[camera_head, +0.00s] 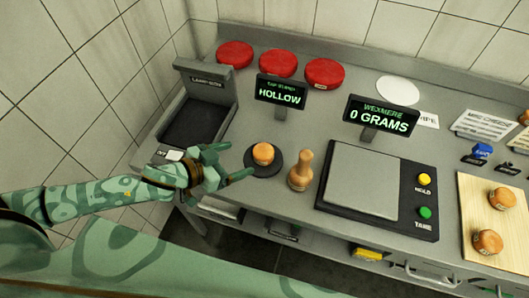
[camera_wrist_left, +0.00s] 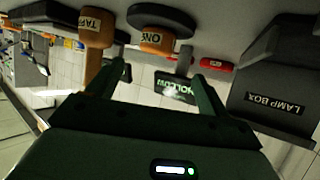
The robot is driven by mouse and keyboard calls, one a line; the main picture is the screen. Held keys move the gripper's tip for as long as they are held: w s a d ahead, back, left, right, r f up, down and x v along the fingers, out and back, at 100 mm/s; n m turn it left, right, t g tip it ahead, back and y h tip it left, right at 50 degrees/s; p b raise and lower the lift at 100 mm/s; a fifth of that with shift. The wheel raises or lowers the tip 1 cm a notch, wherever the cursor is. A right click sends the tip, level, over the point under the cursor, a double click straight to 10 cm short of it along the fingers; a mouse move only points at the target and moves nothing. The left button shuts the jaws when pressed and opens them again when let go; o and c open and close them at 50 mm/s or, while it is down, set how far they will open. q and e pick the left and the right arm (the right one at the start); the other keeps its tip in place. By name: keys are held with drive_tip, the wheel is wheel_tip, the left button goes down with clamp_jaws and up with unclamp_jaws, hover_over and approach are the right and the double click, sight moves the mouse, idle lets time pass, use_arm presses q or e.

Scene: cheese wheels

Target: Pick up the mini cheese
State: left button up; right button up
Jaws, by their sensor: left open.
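A small orange-brown cheese wheel (camera_head: 263,153) sits on a dark round pad (camera_head: 274,168) at the left of the counter. It also shows in the left wrist view (camera_wrist_left: 162,39), with lettering on its side. My left gripper (camera_head: 240,160) is open and empty just left of the pad, its fingers pointing toward the cheese. In the left wrist view the open fingers (camera_wrist_left: 165,72) are apart from it, with the cheese framed between them. Two similar small cheeses, one upper (camera_head: 502,197) and one lower (camera_head: 488,242), lie on a wooden board (camera_head: 507,222) at the right. My right gripper is out of view.
A wooden tapper (camera_head: 301,172) stands close right of the pad. A HOLLOW sign (camera_head: 281,91) stands behind it. A dark lamp box (camera_head: 204,100) is behind my left gripper. A scale (camera_head: 362,187) fills the middle. Red cheese wheels (camera_head: 278,64) line the back.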

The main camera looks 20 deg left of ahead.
sight(257, 154)
use_arm(q)
drive_tip(key=x, duration=0.6)
drive_tip(key=shift+b, duration=0.35)
drive_tip(key=x, duration=0.4)
drive_tip(key=shift+s+d+f+b, duration=0.15)
drive_tip(key=shift+s+b, duration=0.1)
drive_tip(key=shift+b, duration=0.15)
drive_tip(key=shift+w+d+f, duration=0.1)
drive_tip(key=shift+w+d, duration=0.1)
drive_tip(key=shift+w, duration=0.05)
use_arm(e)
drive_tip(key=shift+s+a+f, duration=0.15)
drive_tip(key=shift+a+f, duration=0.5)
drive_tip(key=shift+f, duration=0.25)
use_arm(q)
drive_tip(key=c, duration=1.1)
